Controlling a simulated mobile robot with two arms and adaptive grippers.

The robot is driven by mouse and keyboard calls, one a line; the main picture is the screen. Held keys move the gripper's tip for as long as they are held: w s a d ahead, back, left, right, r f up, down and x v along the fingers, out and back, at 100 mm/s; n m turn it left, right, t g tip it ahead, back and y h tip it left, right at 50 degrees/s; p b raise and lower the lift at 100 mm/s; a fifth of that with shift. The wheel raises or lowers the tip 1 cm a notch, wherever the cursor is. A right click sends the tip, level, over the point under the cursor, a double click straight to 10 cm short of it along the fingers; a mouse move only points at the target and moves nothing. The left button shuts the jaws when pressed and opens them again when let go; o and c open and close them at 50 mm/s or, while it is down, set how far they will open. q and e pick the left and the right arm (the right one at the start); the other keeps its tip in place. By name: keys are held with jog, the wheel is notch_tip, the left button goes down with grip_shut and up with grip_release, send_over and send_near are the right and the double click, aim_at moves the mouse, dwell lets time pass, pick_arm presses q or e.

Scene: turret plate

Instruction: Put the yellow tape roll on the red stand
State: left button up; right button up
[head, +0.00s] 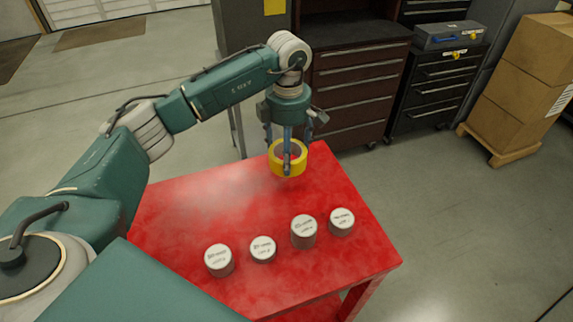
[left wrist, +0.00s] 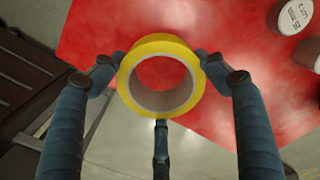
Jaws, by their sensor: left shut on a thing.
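My left gripper (head: 287,148) is shut on the yellow tape roll (head: 279,169) from above. In the left wrist view, the yellow tape roll (left wrist: 160,44) is a ring with an open centre, with fingers of my left gripper (left wrist: 161,78) touching its left and right sides and another finger below it. The roll is over the far edge of the red stand (head: 195,205); whether it touches the top I cannot tell. The red stand (left wrist: 235,40) also shows behind the roll in the left wrist view. My right gripper is not in view.
Several grey cylinders with white labelled tops, such as one (head: 303,232), stand in a row on the near part of the stand. The far left of its top is clear. Drawer cabinets (head: 358,88) and stacked cardboard boxes (head: 520,95) stand behind it.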

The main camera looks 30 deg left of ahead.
pick_arm(q)
notch_tip(320, 180, down, 2)
jog(key=shift+d+f, duration=0.1)
jog(key=shift+f, duration=0.3)
notch_tip(320, 180, down, 4)
jog(key=shift+p, duration=0.8)
jog(key=shift+f, duration=0.15)
jog(key=o, duration=1.1)
jog(key=shift+o, duration=0.8)
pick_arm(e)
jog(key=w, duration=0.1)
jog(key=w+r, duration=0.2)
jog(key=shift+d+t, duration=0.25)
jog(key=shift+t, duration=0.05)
